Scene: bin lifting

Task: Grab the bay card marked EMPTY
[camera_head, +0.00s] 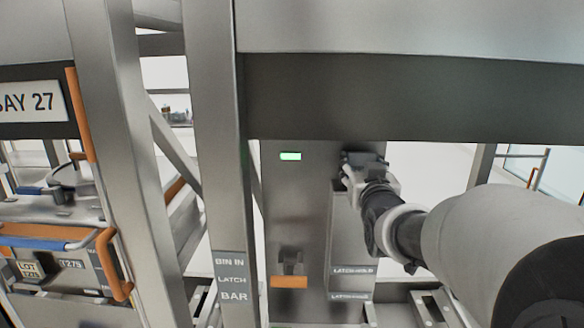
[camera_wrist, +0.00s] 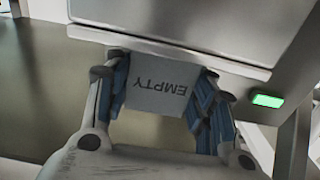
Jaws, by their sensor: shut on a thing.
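The bay card (camera_wrist: 158,97) is a pale card with the word EMPTY, seen upside down in the wrist view. My gripper (camera_wrist: 162,85) has its blue-padded fingers on either side of the card and is shut on it. The card's far edge is close to the lower edge of a grey panel; I cannot tell whether they touch. In the head view my gripper (camera_head: 358,165) is at the upper right of a grey post panel, and the card is hidden there.
A green light (camera_head: 290,156) glows left of my gripper. Below are an orange tab (camera_head: 289,282) and a LATCH-HOLD label (camera_head: 352,271). A BIN IN / LATCH / BAR sign (camera_head: 232,280) is on an upright. A bin with orange handles (camera_head: 110,265) stands left, under a BAY 27 sign (camera_head: 30,102).

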